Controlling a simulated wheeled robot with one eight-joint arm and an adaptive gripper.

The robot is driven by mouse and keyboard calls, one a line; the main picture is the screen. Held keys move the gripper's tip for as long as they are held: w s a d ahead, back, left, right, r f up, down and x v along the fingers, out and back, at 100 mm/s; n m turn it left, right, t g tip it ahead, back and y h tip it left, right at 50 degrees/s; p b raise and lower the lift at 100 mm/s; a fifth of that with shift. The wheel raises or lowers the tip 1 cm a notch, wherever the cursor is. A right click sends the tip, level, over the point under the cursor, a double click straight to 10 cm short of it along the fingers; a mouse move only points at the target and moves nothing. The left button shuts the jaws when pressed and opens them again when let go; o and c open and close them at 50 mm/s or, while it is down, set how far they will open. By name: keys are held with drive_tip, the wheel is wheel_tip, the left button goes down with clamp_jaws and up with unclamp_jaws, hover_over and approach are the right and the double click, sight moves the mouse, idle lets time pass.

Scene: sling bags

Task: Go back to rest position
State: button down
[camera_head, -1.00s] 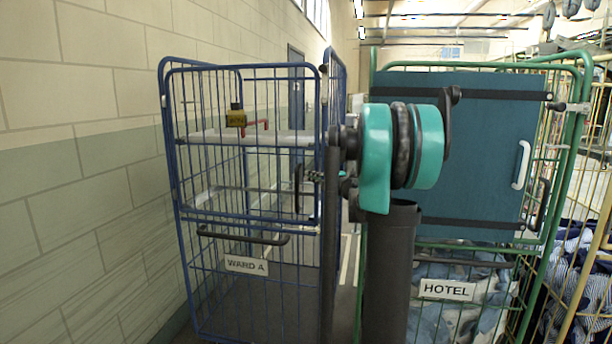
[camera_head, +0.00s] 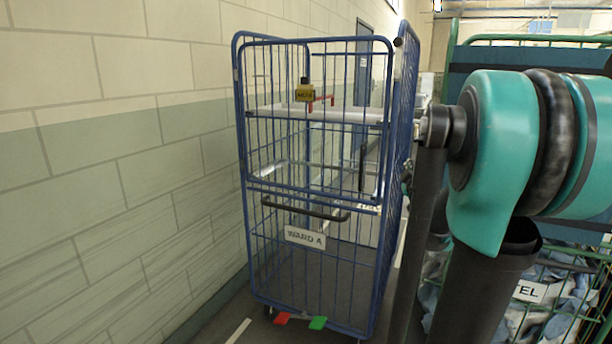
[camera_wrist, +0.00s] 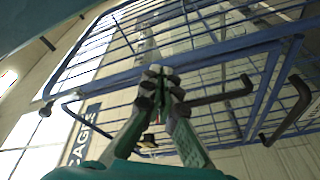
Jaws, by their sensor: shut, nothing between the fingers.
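My gripper (camera_wrist: 162,78) shows in the wrist view with its dark fingertips together and nothing between them. Behind it in that view are the bars and dark handles of a blue cage; I cannot tell the gap. In the head view my teal and black arm fills the right side, and my gripper is not seen there. The blue roll cage (camera_head: 243,125) stands left of my arm, with a label (camera_head: 305,238) reading WARD A.
A yellow tag (camera_head: 307,92) and a red bar show at the cage's white shelf (camera_head: 345,115). Red (camera_head: 281,318) and green (camera_head: 318,323) pedals are at its base. A block wall (camera_head: 100,170) runs along the left. A green cage (camera_head: 585,262) stands behind my arm at right.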

drive_tip(key=s+a+f+m+g, duration=0.3)
drive_tip(key=s+f, duration=0.3)
drive_tip(key=f, duration=0.2)
drive_tip(key=s+a+f+m+g, duration=0.2)
drive_tip(key=s+f+m+g, duration=0.15)
drive_tip(key=s+f, duration=0.45)
drive_tip(key=s+a+f+m+g, duration=0.3)
drive_tip(key=s+f+g, duration=0.15)
drive_tip(key=f, duration=0.45)
drive_tip(key=s+a+f+g+y, duration=0.1)
drive_tip(key=s+a+f, duration=0.2)
drive_tip(key=s, duration=0.3)
drive_tip(key=s+a+f+g+y, duration=0.2)
drive_tip(key=s+a+f, duration=0.2)
drive_tip(key=s, duration=0.2)
drive_tip(key=shift+s+a+f+g, duration=0.2)
drive_tip(key=shift+a+f+g, duration=0.1)
drive_tip(key=shift+a, duration=0.1)
